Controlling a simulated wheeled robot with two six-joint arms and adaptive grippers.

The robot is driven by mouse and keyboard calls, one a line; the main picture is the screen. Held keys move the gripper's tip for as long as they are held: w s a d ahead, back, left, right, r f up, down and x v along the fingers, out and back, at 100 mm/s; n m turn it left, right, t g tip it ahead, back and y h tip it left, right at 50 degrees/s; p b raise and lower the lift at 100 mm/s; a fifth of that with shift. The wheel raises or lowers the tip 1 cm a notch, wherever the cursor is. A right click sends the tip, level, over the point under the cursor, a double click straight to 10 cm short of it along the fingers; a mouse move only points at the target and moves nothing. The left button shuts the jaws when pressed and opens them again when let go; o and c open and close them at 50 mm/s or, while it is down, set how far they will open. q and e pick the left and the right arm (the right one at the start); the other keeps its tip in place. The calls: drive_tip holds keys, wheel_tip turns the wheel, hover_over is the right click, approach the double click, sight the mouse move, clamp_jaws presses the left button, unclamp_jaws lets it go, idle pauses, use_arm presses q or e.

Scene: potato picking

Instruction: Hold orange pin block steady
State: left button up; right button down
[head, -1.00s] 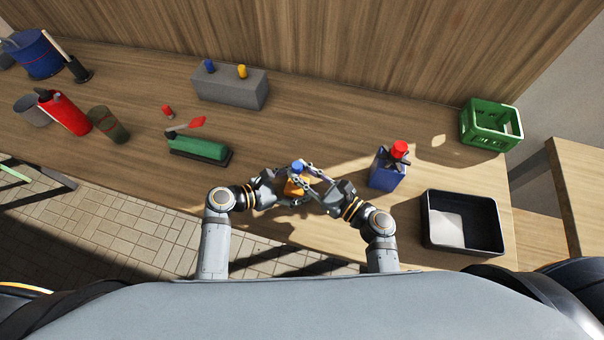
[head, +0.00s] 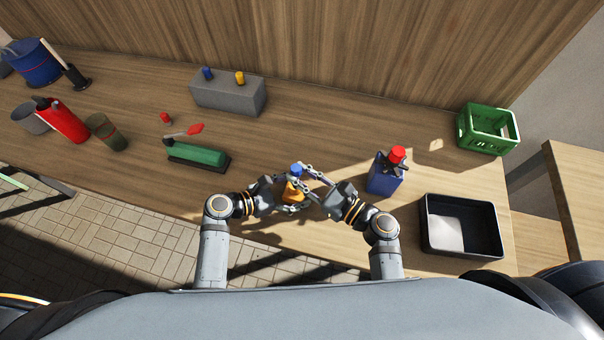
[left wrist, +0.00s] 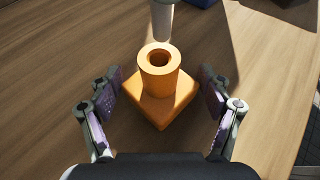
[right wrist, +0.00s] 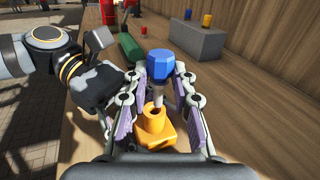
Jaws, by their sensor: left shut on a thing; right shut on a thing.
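The orange pin block (head: 292,191) has a square base and an upright hollow cylinder; in the left wrist view (left wrist: 158,84) its hole is open at the top. My left gripper (head: 286,196) has its fingers on both sides of the block and is shut on it, low over the table. My right gripper (head: 305,172) is shut on a pin with a blue head (right wrist: 160,65) and a pale grey shaft. The shaft points down above the block; in the left wrist view its lower end (left wrist: 162,25) shows just behind the hole. The exact gap is hard to tell.
A blue container with a red top (head: 385,176) stands right of my right gripper, near a black tray (head: 428,228). A green crate (head: 486,128) is at the far right. A green tool (head: 197,155) and a grey block with pins (head: 228,97) lie behind.

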drive_tip(key=shift+s+a+r+m+t, duration=0.1)
drive_tip(key=shift+a+r+m+t, duration=0.05)
drive_tip(key=shift+a+m+t, duration=0.2)
